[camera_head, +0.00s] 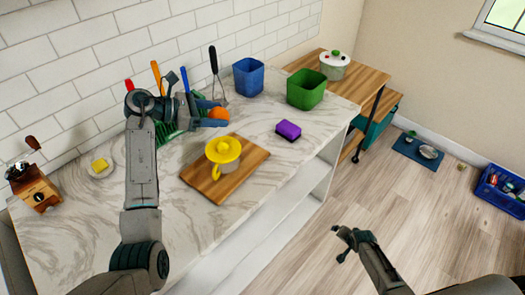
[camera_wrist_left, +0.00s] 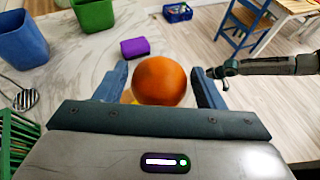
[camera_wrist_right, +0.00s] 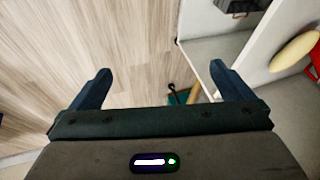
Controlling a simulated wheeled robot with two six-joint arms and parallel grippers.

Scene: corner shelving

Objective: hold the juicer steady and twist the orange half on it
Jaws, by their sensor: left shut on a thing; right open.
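The yellow juicer (camera_head: 223,151), with a handle at its front left, stands upright on a wooden board (camera_head: 196,183) on the marble counter. My left gripper (camera_head: 217,115) is shut on the orange half (camera_head: 218,113), up and behind the juicer and apart from it in the head view. The orange half (camera_wrist_left: 160,81) shows rounded between the fingers in the left wrist view; its cut face is hidden. A bit of yellow shows beside it there. My right gripper (camera_head: 341,244) is open and empty, over the floor in front of the counter, away from the juicer.
A purple sponge (camera_head: 288,130) lies right of the board. Green (camera_head: 306,88) and blue (camera_head: 248,77) bins stand at the back. A green rack (camera_head: 170,137) is behind my left arm. A coffee grinder (camera_head: 36,188) and a yellow-topped dish (camera_head: 100,166) are at left.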

